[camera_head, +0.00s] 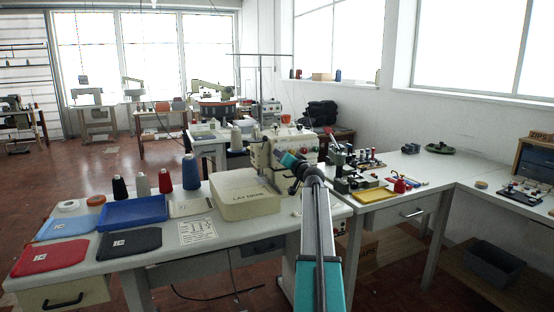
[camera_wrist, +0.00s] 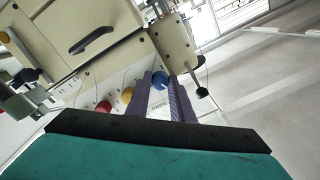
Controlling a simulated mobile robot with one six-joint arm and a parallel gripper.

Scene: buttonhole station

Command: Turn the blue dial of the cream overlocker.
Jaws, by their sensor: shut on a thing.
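The cream overlocker (camera_head: 262,154) stands on the front table in the head view, partly behind my arm. In the wrist view its cream body (camera_wrist: 108,28) fills the upper left, tilted in the picture. A row of dials shows on it: a red dial (camera_wrist: 103,107), a yellow dial (camera_wrist: 127,94) and the blue dial (camera_wrist: 160,82). My gripper (camera_wrist: 161,77) has its two purple-grey fingers on either side of the blue dial, shut on it. In the head view my wrist reaches the machine's front, and the fingertips and dials are not clear there.
A cream box (camera_head: 245,198) sits left of the machine. A blue tray (camera_head: 133,211), thread cones (camera_head: 191,172) and cloth pieces (camera_head: 129,243) lie further left. A side table (camera_head: 375,195) with small tools stands at right.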

